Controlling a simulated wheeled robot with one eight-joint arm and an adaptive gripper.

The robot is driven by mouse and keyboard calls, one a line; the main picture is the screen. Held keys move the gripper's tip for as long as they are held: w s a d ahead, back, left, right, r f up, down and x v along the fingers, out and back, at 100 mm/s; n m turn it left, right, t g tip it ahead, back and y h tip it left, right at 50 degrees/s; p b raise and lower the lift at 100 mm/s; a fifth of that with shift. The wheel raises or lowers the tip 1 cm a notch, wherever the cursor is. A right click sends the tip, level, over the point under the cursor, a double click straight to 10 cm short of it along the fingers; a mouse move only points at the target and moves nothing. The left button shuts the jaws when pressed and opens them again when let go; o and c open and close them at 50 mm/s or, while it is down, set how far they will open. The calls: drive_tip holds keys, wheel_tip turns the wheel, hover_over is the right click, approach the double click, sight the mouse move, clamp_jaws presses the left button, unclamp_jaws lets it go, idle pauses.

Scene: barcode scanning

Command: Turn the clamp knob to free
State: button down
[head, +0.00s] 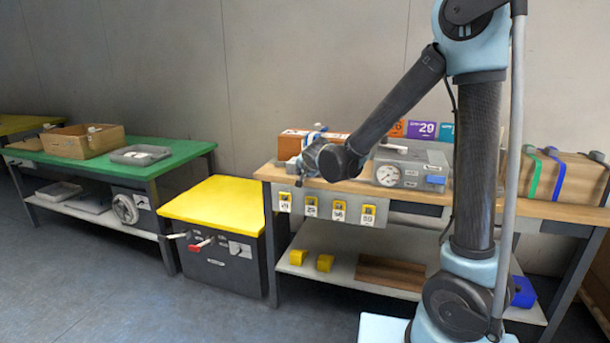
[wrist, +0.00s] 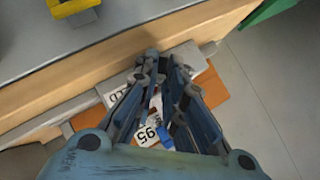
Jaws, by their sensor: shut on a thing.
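My gripper (head: 298,168) is at the left end of the wood-topped bench (head: 265,173), in front of an orange-brown box (head: 292,146). In the wrist view my gripper's fingers (wrist: 164,70) are close together over a light grey fixture (wrist: 187,56). They are shut on the clamp knob, which the fingers hide almost wholly. How the knob is turned cannot be seen.
A grey gauge box (head: 408,168) stands right of my gripper on the bench. Yellow tags (head: 339,209) hang on the front panel. A yellow-topped cabinet (head: 213,205) and a green table (head: 185,150) stand left. The floor in front is clear.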

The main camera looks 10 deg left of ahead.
drive_tip(key=h, duration=0.1)
drive_tip(key=n+h, duration=0.1)
drive_tip(key=h, duration=0.1)
drive_tip(key=shift+s+a+r+n+g, duration=0.1)
drive_tip(key=shift+a+n+g, duration=0.2)
drive_tip(key=shift+a+g, duration=0.1)
drive_tip(key=shift+a+n+h, duration=0.25)
drive_tip(key=shift+n+h, duration=0.55)
drive_tip(key=shift+h, duration=0.9)
drive_tip(key=c, duration=2)
unclamp_jaws()
drive_tip(key=shift+o, duration=0.2)
drive_tip(key=shift+r, duration=0.1)
drive_tip(key=d+v, duration=0.1)
drive_tip(key=v, duration=1)
drive_tip(key=shift+a+r, duration=0.35)
drive_tip(key=shift+a, duration=0.15)
drive_tip(key=shift+s+d, duration=0.1)
